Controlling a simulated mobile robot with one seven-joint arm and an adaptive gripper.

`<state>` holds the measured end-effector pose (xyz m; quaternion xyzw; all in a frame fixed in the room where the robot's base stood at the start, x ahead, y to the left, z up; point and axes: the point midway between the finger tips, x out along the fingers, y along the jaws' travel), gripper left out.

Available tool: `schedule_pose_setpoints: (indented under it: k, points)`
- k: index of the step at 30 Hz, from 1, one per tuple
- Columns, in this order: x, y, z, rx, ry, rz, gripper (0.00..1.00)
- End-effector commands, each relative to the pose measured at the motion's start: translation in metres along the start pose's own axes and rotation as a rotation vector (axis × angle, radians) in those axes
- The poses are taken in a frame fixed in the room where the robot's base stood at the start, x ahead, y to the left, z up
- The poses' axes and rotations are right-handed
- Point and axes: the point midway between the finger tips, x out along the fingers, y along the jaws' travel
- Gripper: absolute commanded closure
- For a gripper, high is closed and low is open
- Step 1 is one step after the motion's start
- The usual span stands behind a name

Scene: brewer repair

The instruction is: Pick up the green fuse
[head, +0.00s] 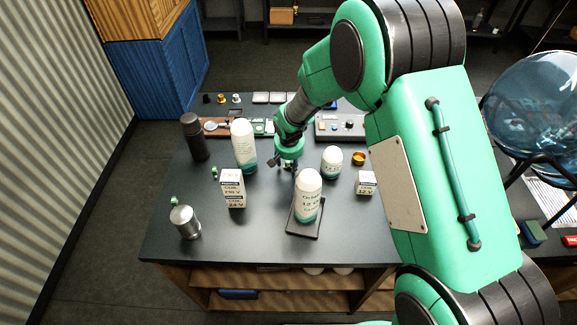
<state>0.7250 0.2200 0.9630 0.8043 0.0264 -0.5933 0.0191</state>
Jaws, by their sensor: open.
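My gripper (288,163) is open above the middle of the dark table (265,240), between a tall white-and-teal bottle and a white bottle on a dark stand. Nothing shows between its fingers. Two small green pieces lie on the table to its left: one green piece (214,173) stands just left of the tall bottle, and another green piece (173,201) is beside a metal cup. Both are too small for me to tell which is the green fuse.
The tall bottle (243,147), white labelled box (232,190), bottle (308,197) on its dark stand (306,232), short bottle (332,162), small box (366,183), metal cup (185,223) and black bottle (194,138) crowd the table. A control panel (339,127) is behind. The front centre-left is clear.

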Motion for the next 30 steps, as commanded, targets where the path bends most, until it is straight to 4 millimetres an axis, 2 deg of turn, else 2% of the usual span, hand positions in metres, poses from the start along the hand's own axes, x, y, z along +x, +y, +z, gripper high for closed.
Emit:
schedule_pose_setpoints:
  k: [5,8,12,24,30]
  points:
    - [0.000,0.000,0.000,0.000,0.000,0.000,0.56]
    - [0.000,0.000,0.000,0.000,0.000,0.000,0.72]
    - [0.000,0.000,0.000,0.000,0.000,0.000,1.00]
    - [-0.001,0.000,0.000,0.000,0.000,0.000,1.00]
    - [-0.012,0.000,-0.004,-0.001,0.002,0.000,1.00]
